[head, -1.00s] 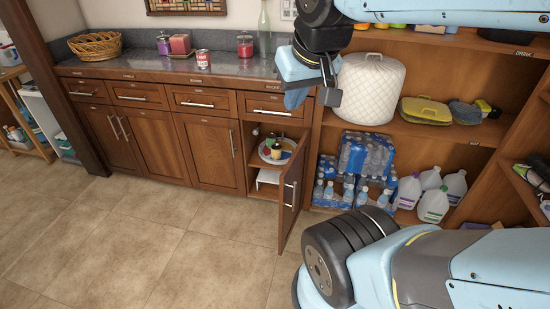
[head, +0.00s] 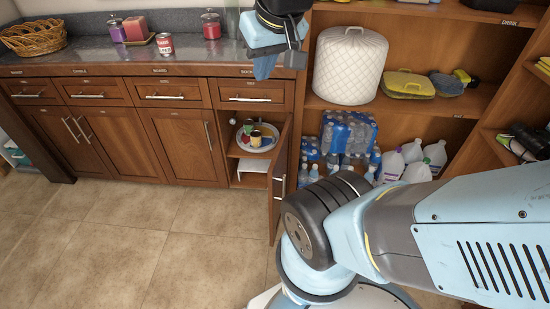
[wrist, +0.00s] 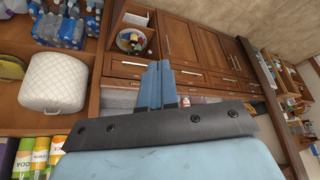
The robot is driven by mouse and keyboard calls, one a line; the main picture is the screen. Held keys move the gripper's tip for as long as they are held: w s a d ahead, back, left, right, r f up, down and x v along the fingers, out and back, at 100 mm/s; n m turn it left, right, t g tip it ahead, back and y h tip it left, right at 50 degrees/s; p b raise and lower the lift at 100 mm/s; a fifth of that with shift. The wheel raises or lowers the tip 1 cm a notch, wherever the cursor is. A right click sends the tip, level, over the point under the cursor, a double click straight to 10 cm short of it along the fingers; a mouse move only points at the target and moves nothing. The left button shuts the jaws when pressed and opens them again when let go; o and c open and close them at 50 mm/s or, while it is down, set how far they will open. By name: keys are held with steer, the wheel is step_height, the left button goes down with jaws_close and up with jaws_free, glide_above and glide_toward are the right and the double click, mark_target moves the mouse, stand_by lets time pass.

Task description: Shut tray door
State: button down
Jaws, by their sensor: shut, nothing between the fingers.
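The tray door (head: 280,177) is a narrow wooden cabinet door that stands open, swung out toward me on its right side. The open compartment (head: 236,178) beside it holds a round tray (head: 243,136) with several cans and jars on its upper shelf, and something white on the lower level. My gripper (head: 267,68) is above and in front of the countertop's right end, higher than the door and apart from it. In the wrist view its two blue fingers (wrist: 157,85) are together and empty. The open compartment also shows in the wrist view (wrist: 137,20), beyond the fingers.
Shelves on the right hold a white quilted cover (head: 350,65), water bottle packs (head: 348,132) and jugs (head: 415,160). The counter (head: 120,52) carries a basket (head: 35,37), candles and a can (head: 165,44). The tiled floor (head: 120,240) left of the door is clear.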

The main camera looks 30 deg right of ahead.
steer(key=w+d+f+m+g+y, duration=0.3)
steer(key=w+d+f+m+y, duration=0.3)
steer(key=f, duration=0.6)
steer(key=w+d+f+m+g+y, duration=0.3)
steer(key=w+d+f+m+y, duration=0.15)
steer(key=w+d+f, duration=0.55)
steer(key=s+d+f+m+t+y, duration=0.1)
steer(key=d+f+m+t+y, duration=0.2)
steer(key=f, duration=0.5)
steer(key=s+d+f+m+t, duration=0.1)
steer(key=d+f+m, duration=0.3)
steer(key=f, duration=0.3)
steer(key=m+t, duration=0.9)
glide_toward(277, 168)
steer(key=shift+h, duration=0.25)
steer(key=x, duration=0.6)
steer(key=shift+w+a+r, duration=0.15)
steer(key=shift+a+r, duration=0.1)
steer(key=shift+a, duration=0.1)
